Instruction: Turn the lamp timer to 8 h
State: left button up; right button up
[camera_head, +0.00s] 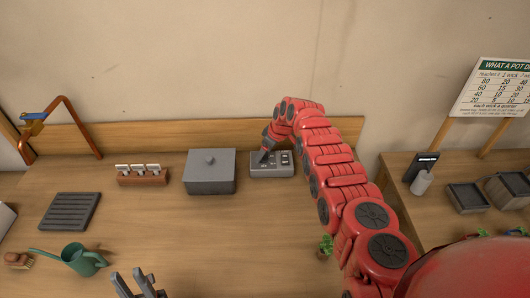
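A small grey box with dark controls on its top (273,172), which looks like the lamp timer, stands at the back of the wooden bench. My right arm reaches in from the lower right, and its gripper (264,156) points down at the left part of this box. The fingertips are small, dark and partly hidden, so I cannot tell whether they are shut on a dial. The dial and its hour marks are too small to read. My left gripper (134,284) is at the bottom edge, its grey fingers apart and empty, far from the box.
A grey lidded box (209,176) stands just left of the timer. Further left are a brown block with white-topped pieces (142,177), a slatted grey tray (70,211) and a green watering can (82,259). A small plant (326,246) is near my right arm. The bench's middle is clear.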

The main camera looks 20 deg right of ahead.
grip_shut()
jog(key=m+p, duration=0.1)
jog(key=p, duration=0.1)
jog(key=r+p, duration=0.1)
jog(key=p, duration=0.2)
jog(key=shift+a+m+h, duration=0.2)
jog(key=shift+m+h, duration=0.2)
jog(key=shift+s+f+m+p, duration=0.1)
jog(key=shift+f+m+p, duration=0.15)
jog(key=shift+m+p, duration=0.3)
jog(key=shift+f+m+t+h, duration=0.15)
jog(key=shift+m+t+h, duration=0.15)
jog(key=shift+m+t, duration=0.1)
jog(key=shift+f+m, duration=0.15)
jog(key=shift+m, duration=0.2)
